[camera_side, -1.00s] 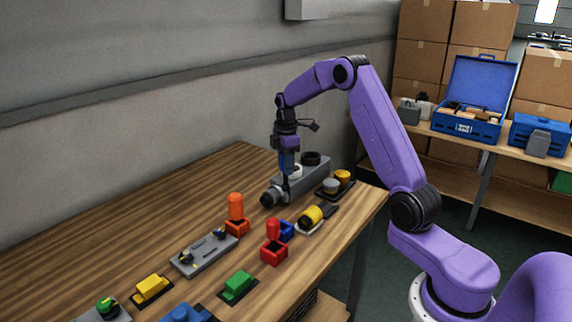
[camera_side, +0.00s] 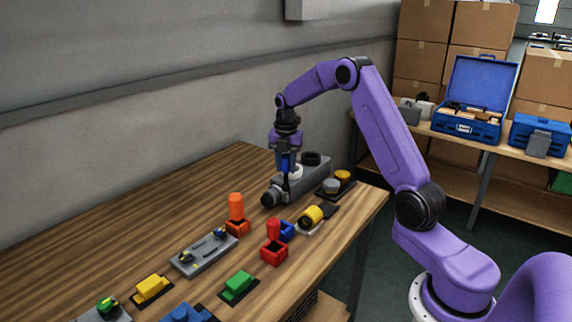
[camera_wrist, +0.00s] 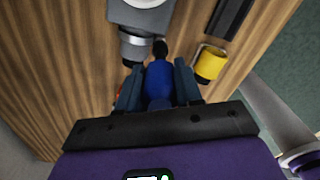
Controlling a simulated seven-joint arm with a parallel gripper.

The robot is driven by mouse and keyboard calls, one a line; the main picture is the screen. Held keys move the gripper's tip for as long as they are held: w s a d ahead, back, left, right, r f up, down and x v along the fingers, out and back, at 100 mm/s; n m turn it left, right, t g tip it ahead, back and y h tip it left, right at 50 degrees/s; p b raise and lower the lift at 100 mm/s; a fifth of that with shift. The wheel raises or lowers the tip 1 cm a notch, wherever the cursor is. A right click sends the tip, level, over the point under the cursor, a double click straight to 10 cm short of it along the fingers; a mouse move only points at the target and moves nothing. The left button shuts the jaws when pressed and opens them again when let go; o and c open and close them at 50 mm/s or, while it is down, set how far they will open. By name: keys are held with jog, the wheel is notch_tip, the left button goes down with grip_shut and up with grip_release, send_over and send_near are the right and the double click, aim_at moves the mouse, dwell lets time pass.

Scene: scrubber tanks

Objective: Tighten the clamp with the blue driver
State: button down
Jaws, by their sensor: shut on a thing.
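My gripper (camera_side: 287,158) is shut on the blue driver (camera_side: 285,165), which points straight down. In the wrist view the driver's blue handle (camera_wrist: 158,78) sits between the two fingers, with its black tip end beyond them. The driver's lower end is at the near side of a grey tank assembly (camera_side: 312,178) with a dark round end (camera_side: 268,199). The wrist view shows the assembly's grey cylindrical end (camera_wrist: 136,46) just left of the tip. I cannot make out the clamp itself, or whether the tip touches it.
A yellow-and-black part (camera_side: 312,216) lies close in front, also in the wrist view (camera_wrist: 210,63). Orange (camera_side: 236,207) and red (camera_side: 273,243) upright pieces stand in holders nearby. A grey plate (camera_side: 204,252) lies farther left. The table's back left is clear.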

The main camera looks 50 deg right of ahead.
jog(key=shift+n, duration=1.1)
jog(key=shift+f, duration=0.9)
dwell(0.5)
jog(key=m, duration=0.6)
jog(key=shift+m, duration=0.3)
jog(key=m, duration=0.3)
jog(key=shift+s+m, duration=0.1)
jog(key=shift+m, duration=0.3)
